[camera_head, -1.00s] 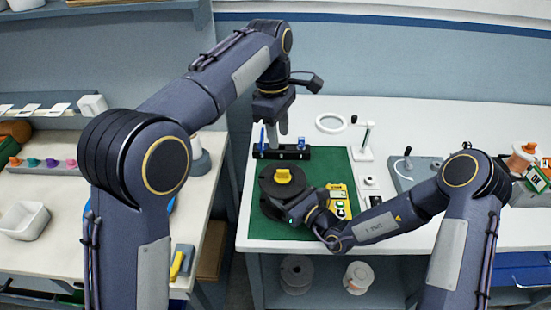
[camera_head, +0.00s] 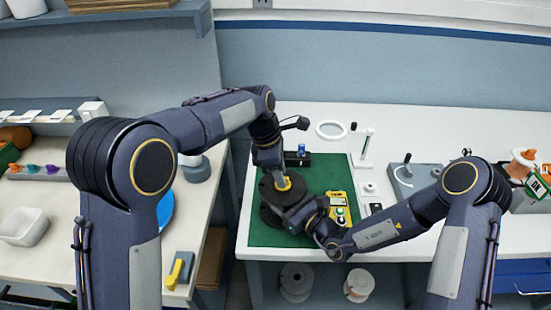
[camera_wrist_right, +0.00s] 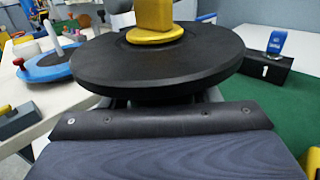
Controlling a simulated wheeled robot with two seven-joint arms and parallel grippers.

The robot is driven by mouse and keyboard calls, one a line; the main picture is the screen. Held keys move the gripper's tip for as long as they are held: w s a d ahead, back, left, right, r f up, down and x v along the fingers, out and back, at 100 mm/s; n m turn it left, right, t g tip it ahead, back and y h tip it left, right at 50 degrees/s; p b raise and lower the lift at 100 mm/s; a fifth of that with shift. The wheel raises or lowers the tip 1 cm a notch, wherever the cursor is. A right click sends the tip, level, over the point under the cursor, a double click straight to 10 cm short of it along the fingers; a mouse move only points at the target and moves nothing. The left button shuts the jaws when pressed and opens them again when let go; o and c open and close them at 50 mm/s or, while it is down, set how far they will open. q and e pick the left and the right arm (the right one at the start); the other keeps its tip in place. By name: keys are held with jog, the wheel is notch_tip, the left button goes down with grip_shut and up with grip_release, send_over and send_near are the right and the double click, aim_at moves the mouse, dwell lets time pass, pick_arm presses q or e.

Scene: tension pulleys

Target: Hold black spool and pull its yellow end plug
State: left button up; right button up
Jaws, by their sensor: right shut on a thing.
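The black spool (camera_head: 268,192) stands on the green mat (camera_head: 265,236), its flange filling the top of the right wrist view (camera_wrist_right: 150,68). Its yellow end plug (camera_head: 286,184) sits on top, with its round base on the flange in the right wrist view (camera_wrist_right: 155,32). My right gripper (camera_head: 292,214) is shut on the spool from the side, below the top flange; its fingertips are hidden. My left gripper (camera_head: 279,177) points down at the plug from above. Grey finger parts show on both sides of the plug in the right wrist view; contact cannot be made out.
A black block with a blue peg (camera_head: 301,156) stands behind the spool. A yellow device (camera_head: 339,207) lies right of it on the mat. A small stand (camera_head: 365,150) and a grey lever box (camera_head: 412,175) are farther right. A gap separates the left bench.

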pick_arm(q)
jog(key=shift+d+f, duration=0.1)
jog(key=shift+f, duration=0.45)
grip_shut()
jog(key=shift+r, duration=1.6)
dwell(0.4)
jog(key=shift+r, duration=2)
